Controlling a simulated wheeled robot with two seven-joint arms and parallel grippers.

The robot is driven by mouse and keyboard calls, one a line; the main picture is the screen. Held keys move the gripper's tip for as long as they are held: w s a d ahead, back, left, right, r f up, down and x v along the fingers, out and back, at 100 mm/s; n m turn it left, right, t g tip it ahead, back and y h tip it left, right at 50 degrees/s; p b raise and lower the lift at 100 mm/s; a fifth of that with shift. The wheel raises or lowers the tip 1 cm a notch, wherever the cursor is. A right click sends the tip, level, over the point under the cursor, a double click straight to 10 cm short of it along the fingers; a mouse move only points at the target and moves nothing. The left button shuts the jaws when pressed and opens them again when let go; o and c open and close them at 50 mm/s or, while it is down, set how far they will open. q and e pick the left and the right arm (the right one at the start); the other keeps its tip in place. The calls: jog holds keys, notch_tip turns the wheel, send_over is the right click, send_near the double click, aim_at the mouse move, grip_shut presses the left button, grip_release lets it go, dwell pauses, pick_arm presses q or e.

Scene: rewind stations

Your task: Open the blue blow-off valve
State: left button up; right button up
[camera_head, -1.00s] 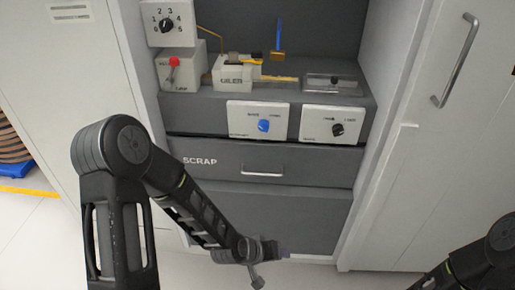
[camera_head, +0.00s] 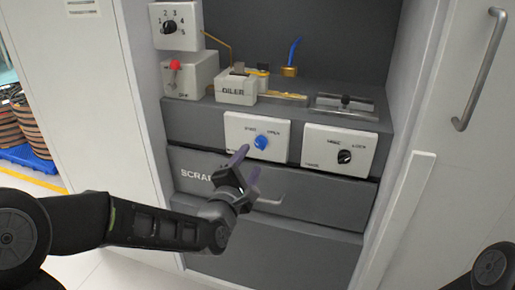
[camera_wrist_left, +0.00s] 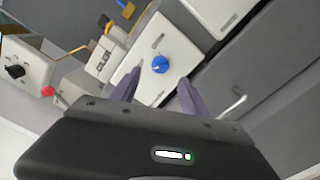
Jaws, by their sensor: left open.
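The blue valve knob (camera_head: 261,142) sits on a white panel (camera_head: 238,128) on the front of the grey cabinet's shelf. In the left wrist view the blue knob (camera_wrist_left: 160,64) shows just beyond and between my fingertips. My left gripper (camera_head: 247,165) is open and empty, just below and in front of the knob, apart from it as far as I can tell. My right gripper is out of view; only part of the right arm shows at the lower right.
A second white panel with a black knob (camera_head: 344,157) is right of the blue one. The SCRAP drawer handle (camera_head: 268,201) is below. A red-topped switch box (camera_head: 190,75) and a black dial (camera_head: 169,27) stand at upper left. White cabinet walls flank the station.

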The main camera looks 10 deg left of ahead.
aim_at(259, 146)
pick_arm(q)
jog(key=shift+w+d+b, duration=0.15)
jog(key=shift+w, duration=1.8)
jog(key=shift+w+d+b, duration=0.1)
jog(key=shift+w+b, duration=0.05)
jog(key=shift+w, duration=1.8)
grip_shut()
